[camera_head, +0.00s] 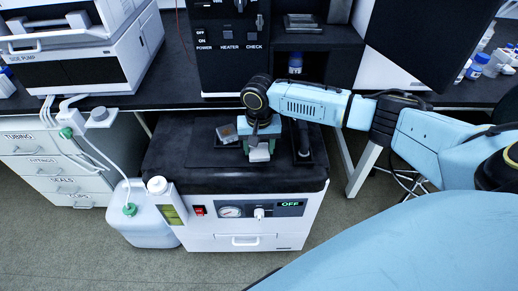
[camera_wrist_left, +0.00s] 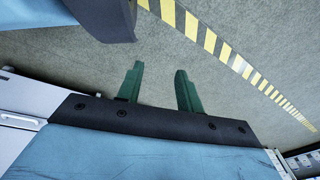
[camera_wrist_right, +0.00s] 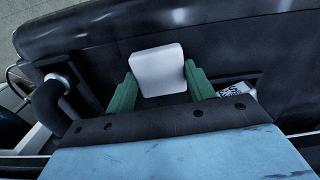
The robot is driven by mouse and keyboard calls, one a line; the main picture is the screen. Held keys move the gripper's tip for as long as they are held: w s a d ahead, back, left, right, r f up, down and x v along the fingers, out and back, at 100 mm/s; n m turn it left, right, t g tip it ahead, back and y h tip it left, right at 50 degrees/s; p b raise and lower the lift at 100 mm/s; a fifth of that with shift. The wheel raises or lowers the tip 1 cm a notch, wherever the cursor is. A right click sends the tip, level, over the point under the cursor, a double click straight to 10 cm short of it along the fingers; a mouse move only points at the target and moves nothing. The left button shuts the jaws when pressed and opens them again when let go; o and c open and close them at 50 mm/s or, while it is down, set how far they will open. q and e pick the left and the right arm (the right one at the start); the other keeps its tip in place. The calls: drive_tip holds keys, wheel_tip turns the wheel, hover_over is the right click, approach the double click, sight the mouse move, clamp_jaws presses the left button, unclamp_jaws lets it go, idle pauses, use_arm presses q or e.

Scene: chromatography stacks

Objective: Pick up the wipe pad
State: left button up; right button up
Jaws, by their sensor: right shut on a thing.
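The wipe pad (camera_head: 259,154) is a small whitish block over the black top of the white machine in the middle. It shows large and pale, with rounded corners, in the right wrist view (camera_wrist_right: 158,62). My right gripper (camera_head: 258,143) points down at it, and its green fingers (camera_wrist_right: 159,80) are shut on the pad's two sides. I cannot tell whether the pad touches the black top or is clear of it. My left gripper (camera_wrist_left: 160,70) is open and empty above the grey floor, and it is not seen in the head view.
The white machine (camera_head: 246,224) has a gauge, a red switch and an OFF display. A small clear item (camera_head: 227,132) lies left of my right gripper. A dark recess holding a cylinder (camera_head: 303,138) is to its right. A jug (camera_head: 144,217) stands at left. The black bench (camera_head: 180,92) is behind.

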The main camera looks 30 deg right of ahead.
sight(259, 150)
drive_tip(key=shift+r, duration=0.15)
